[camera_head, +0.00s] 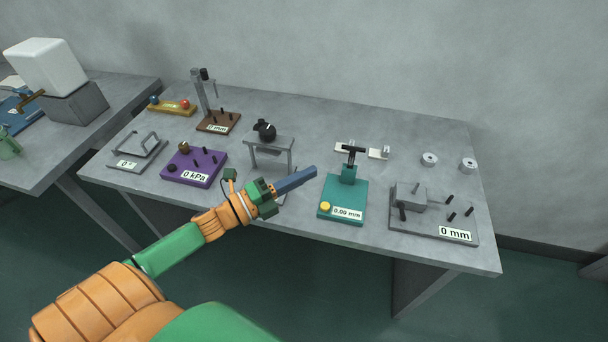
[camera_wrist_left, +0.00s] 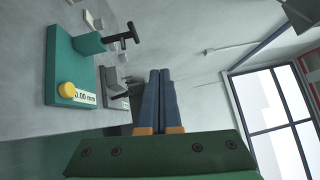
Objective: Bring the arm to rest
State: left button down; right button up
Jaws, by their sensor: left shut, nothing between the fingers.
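My left gripper (camera_head: 312,172) is shut and empty. In the head view it reaches from the lower left and is held over the front part of the grey table (camera_head: 290,115), with its blue fingers pointing right towards the teal device. In the left wrist view its two blue fingers (camera_wrist_left: 160,75) lie side by side with no gap that I can see. The teal device (camera_head: 342,198) has a black T-handle, a yellow button and a "0.00 mm" label. It also shows in the wrist view (camera_wrist_left: 70,60). My right gripper is in neither view.
Left of the gripper stand a purple "0 kPa" device (camera_head: 194,165), a grey bracket device (camera_head: 137,152) and a grey stand with a black knob (camera_head: 268,141). A brown "0 mm" stand (camera_head: 218,122) is behind. A grey "0 mm" fixture (camera_head: 433,215) is at right.

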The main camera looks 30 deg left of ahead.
pick_arm(q)
jog(key=shift+w, duration=0.1)
jog(key=shift+f, duration=0.1)
jog(key=s+f+n+g+y, duration=0.35)
jog(key=f+n+y, duration=0.6)
jog(key=n, duration=0.55)
jog(key=s+d+f+n+g, duration=0.3)
jog(key=s+n+g, duration=0.15)
jog(key=s, duration=0.35)
jog(key=s+d+f+n+g, duration=0.25)
jog(key=s+n+g, duration=0.2)
jog(key=s, duration=0.35)
notch_tip(320, 180, down, 18)
jog(key=s+m+g, duration=0.1)
jog(key=s+g, duration=0.1)
jog(key=s, duration=0.1)
jog(key=s+a+f+g, duration=0.1)
jog(key=s+a+f, duration=0.1)
jog(key=s+f, duration=0.7)
jog(key=shift+s+a, duration=0.3)
jog(key=shift+s, duration=0.65)
